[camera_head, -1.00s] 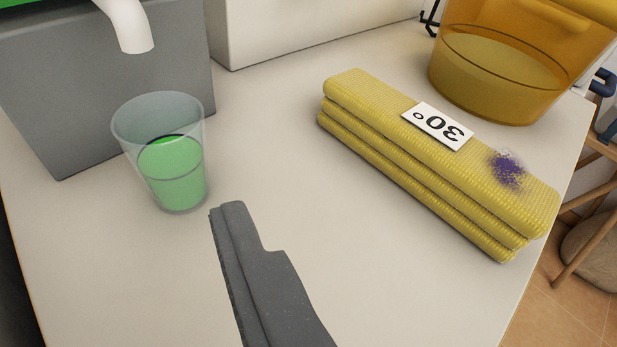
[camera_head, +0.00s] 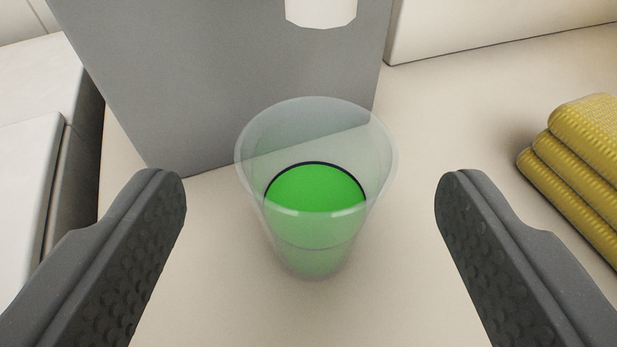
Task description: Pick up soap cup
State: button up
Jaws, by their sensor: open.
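The soap cup (camera_head: 314,235) is a clear cup part filled with green liquid. It stands upright on the pale tabletop, in the middle of the view, under and in front of a white spout. My gripper (camera_head: 311,198) is open, with one dark grey finger to the left of the cup and one to the right. There is a clear gap between each finger and the cup, and nothing is held.
A grey dispenser box (camera_head: 220,80) with a white spout (camera_head: 321,10) stands right behind the cup. Folded yellow cloths (camera_head: 585,165) lie at the right. A white wall or box (camera_head: 480,22) is at the back right. The pale tabletop (camera_head: 440,120) is clear between cup and cloths.

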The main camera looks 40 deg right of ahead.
jog(key=shift+b+x, duration=0.55)
jog(key=shift+x, duration=1.95)
jog(key=shift+a+f, duration=0.1)
jog(key=shift+f, duration=0.05)
jog(key=c, duration=1.1)
